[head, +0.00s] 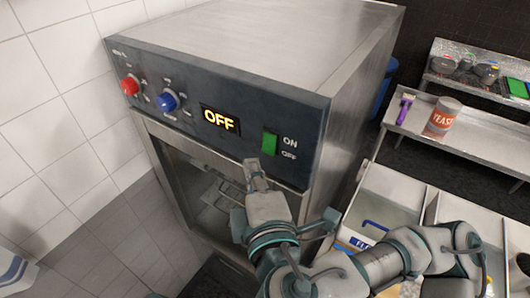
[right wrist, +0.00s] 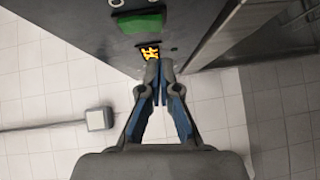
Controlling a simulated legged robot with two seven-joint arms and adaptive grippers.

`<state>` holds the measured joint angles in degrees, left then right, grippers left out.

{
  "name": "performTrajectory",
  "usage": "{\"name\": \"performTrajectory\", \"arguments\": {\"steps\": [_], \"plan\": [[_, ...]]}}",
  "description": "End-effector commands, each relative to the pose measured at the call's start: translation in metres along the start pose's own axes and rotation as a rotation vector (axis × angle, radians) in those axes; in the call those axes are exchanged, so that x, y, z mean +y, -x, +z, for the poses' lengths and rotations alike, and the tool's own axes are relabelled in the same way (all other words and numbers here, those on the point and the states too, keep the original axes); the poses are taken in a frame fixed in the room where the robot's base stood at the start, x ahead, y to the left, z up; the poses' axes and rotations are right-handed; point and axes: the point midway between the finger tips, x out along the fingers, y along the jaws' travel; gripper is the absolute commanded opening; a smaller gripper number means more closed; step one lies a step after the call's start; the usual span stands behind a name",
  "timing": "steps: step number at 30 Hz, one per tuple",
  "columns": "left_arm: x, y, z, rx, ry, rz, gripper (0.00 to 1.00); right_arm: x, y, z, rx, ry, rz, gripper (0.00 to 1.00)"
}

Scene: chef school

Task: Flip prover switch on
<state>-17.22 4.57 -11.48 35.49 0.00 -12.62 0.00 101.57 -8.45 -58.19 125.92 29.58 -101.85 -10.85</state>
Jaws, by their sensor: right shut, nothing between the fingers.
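The prover (head: 240,55) is a steel cabinet with a dark control panel. Its yellow display (head: 220,119) reads OFF. The green switch (head: 270,143) sits right of the display, beside ON and OFF labels. My right gripper (head: 254,166) is shut and empty, with its tips just below and left of the switch. Contact with the panel cannot be told. My left gripper is not in view.
A red knob (head: 130,85) and a blue knob (head: 167,101) are on the panel's left. The prover's glass door (head: 190,170) is below. At right, a steel shelf holds a yeast can (head: 443,116), with white bins (head: 395,187) beneath. White tiled wall is at left.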

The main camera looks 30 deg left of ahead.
Motion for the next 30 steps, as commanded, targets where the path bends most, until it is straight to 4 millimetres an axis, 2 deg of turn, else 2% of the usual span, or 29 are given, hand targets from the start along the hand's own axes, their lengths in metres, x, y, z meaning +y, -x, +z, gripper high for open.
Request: {"name": "performTrajectory", "arguments": {"steps": [1, 7, 20, 24, 30], "plan": [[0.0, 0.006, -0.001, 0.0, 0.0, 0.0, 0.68, 0.003, -0.005, 0.009, -0.006, -0.002, 0.0, 0.0], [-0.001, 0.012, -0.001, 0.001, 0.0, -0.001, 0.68, 0.002, -0.018, 0.024, -0.003, -0.003, 0.001, 0.0], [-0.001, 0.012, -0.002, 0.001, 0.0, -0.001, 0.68, 0.0, -0.023, 0.025, -0.001, 0.0, 0.002, 0.0], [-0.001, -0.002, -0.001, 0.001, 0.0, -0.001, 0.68, -0.005, -0.026, 0.028, -0.003, 0.023, 0.025, 0.0], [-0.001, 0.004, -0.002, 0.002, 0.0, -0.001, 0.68, 0.0, -0.025, 0.028, -0.002, 0.02, 0.022, 0.0]]}}
